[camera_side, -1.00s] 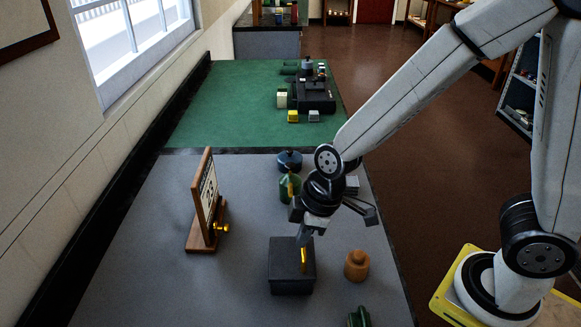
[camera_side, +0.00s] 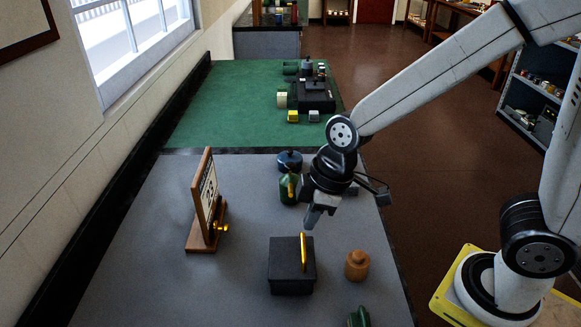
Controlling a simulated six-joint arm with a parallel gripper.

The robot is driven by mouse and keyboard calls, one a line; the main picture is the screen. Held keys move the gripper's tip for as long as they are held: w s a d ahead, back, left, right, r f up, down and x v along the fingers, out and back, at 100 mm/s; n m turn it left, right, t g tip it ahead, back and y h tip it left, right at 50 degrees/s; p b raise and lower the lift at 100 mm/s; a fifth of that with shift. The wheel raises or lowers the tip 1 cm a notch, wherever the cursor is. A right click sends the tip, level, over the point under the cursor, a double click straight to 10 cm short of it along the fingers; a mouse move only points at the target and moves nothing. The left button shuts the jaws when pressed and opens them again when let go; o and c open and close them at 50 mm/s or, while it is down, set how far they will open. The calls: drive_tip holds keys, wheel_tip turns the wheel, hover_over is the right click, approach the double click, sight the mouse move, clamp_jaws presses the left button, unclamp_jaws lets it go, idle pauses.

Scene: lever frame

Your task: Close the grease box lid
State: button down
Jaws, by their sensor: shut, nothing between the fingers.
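The grease box is a dark, square box (camera_side: 291,286) on the grey bench top. Its dark lid (camera_side: 284,256) appears to lie flat over it, though a small gap would be hard to see. A yellow handle (camera_side: 304,252) stands up on the right part of the lid. My gripper (camera_side: 309,222) is shut and empty. Its tips are just above and beyond the far edge of the box, apparently apart from the handle.
An orange-brown jar (camera_side: 357,265) stands right of the box, and a green object (camera_side: 358,317) is nearer. A wooden stand with a dial panel (camera_side: 208,205) is at left. A green bottle (camera_side: 288,190) and dark blue pot (camera_side: 290,160) are behind. Bench left of the box is clear.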

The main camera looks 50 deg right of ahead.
drive_tip(key=shift+v, duration=1.5)
drive_tip(key=shift+d, duration=0.1)
drive_tip(key=s+d+f+m+h, duration=0.1)
drive_tip(key=d+f+m+h, duration=0.1)
drive_tip(key=d+f+m, duration=0.5)
drive_tip(key=d+m, duration=0.2)
drive_tip(key=d, duration=0.2)
drive_tip(key=shift+s, duration=0.2)
drive_tip(key=shift+w+f+t, duration=0.1)
drive_tip(key=shift+w+t, duration=0.05)
drive_tip(key=shift+t, duration=0.15)
